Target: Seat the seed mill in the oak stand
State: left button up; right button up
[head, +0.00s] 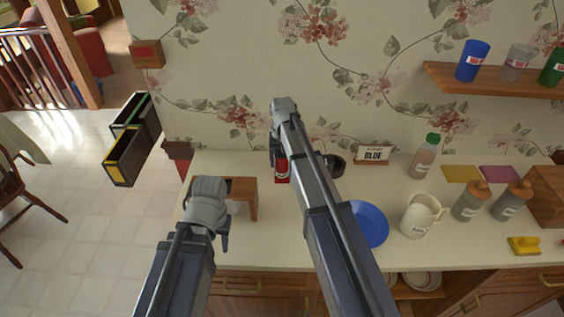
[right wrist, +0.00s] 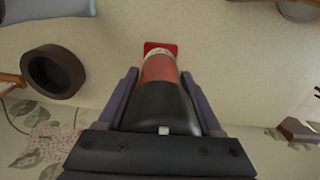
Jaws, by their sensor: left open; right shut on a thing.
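The seed mill (right wrist: 160,85) has a black end, a reddish body and a pale label band. My right gripper (right wrist: 165,100) is shut on it, one finger along each side. In the head view my right gripper (head: 279,155) is over the counter near the wall, and the red part of the mill (head: 282,171) shows below it. A small wooden stand (head: 244,187), likely the oak stand, is on the counter to the left. My left gripper (head: 224,238) is open in front of this stand and hides part of it. I cannot tell whether the mill touches the counter.
A dark round ring or bowl (head: 335,166) is right of the mill, also in the wrist view (right wrist: 53,72). A blue plate (head: 370,223), a cream jug (head: 421,215), a BLUE sign (head: 374,154) and bottles stand further right. Bare counter (head: 270,230) lies between my arms.

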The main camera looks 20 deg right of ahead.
pick_arm(q)
jog(key=shift+w+d+r+p, duration=0.15)
jog(key=shift+w+r+p, duration=0.25)
jog(key=shift+p, duration=0.55)
pick_arm(e)
jog(key=shift+w, duration=0.1)
jog(key=shift+w+r, duration=0.1)
jog(key=shift+r, duration=0.05)
grip_shut()
pick_arm(q)
jog(key=shift+w+r, duration=0.1)
pick_arm(e)
jog(key=shift+r, duration=0.15)
pick_arm(q)
jog(key=shift+r+p, duration=0.1)
jog(key=shift+p, duration=0.25)
pick_arm(e)
jog(key=shift+w+r, duration=0.1)
jog(key=shift+r, duration=0.15)
pick_arm(q)
jog(key=shift+r+p, duration=2.45)
pick_arm(e)
jog(key=shift+d+r, duration=0.1)
jog(key=shift+r, duration=2.2)
